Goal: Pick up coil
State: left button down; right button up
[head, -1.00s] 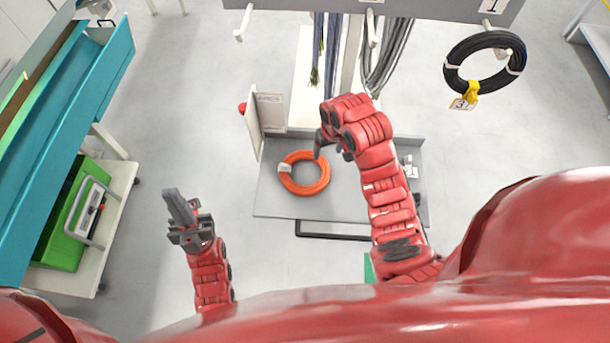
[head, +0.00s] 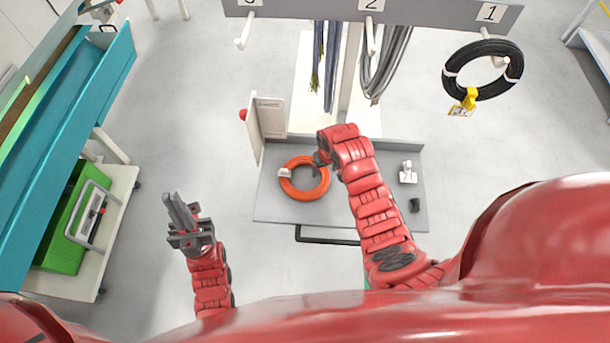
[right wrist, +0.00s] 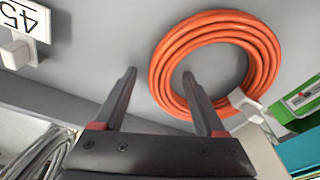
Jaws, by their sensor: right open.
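The orange coil (head: 304,193) lies flat on the grey platform (head: 350,208), with a white tag on its left side. It also shows in the right wrist view (right wrist: 170,60), its white tag at the lower right. My right gripper (head: 320,160) is above the coil's upper right edge in the head view. In the right wrist view my right gripper (right wrist: 160,78) is open and empty, one fingertip over the coil's open middle and the other outside the ring. My left gripper (head: 180,208) hangs to the left of the platform, away from the coil; its jaw gap is unclear.
A black coil (head: 484,70) with a yellow tag hangs on a numbered rack (head: 420,10) at the top right. Grey cables hang at rack middle. An upright panel (head: 268,118) borders the platform's left. A teal bench (head: 75,130) and green box (head: 75,225) stand left.

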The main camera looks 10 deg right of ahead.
grip_shut()
dwell(0.3)
dwell(1.1)
